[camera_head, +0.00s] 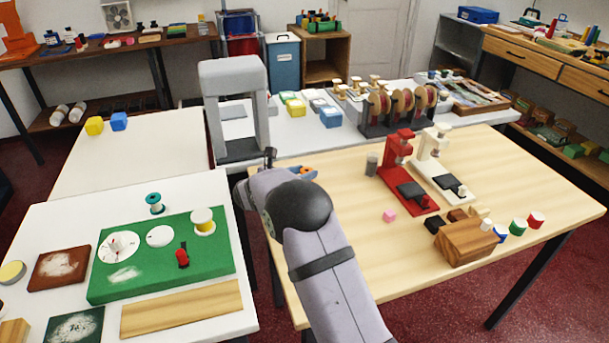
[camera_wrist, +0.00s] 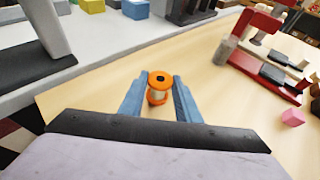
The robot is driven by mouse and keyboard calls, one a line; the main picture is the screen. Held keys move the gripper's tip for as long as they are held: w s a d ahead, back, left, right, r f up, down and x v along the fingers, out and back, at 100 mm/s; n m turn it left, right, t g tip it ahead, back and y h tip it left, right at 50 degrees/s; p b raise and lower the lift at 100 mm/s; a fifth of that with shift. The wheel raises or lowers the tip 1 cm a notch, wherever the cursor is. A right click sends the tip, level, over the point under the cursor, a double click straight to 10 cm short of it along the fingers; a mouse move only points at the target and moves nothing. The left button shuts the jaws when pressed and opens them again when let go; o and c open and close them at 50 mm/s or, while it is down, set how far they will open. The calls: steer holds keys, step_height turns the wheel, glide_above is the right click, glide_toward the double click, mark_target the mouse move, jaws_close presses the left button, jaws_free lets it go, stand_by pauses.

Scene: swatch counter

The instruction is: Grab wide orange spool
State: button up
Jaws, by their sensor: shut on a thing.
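The wide orange spool (camera_wrist: 159,79) is upright between the two blue-grey fingers of my gripper (camera_wrist: 160,98) in the wrist view. It has orange flanges, a dark centre hole and a pale wound middle. My gripper is shut on it, with one finger on each side. In the head view a small orange part of the spool (camera_head: 306,171) shows past my wrist, near the left back edge of the wooden table. My arm hides most of the gripper there. I cannot tell whether the spool's base touches the table.
A grey cylinder (camera_head: 371,163), a red press (camera_head: 408,180), a cream press (camera_head: 437,165) and a pink cube (camera_head: 389,216) stand to the right on the wooden table (camera_head: 350,235). A grey arch-shaped machine (camera_head: 235,110) stands behind left. The tabletop around the spool is clear.

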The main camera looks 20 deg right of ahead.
step_height(320, 180, up, 10)
stand_by(0.5)
steer(key=shift+f, duration=0.1)
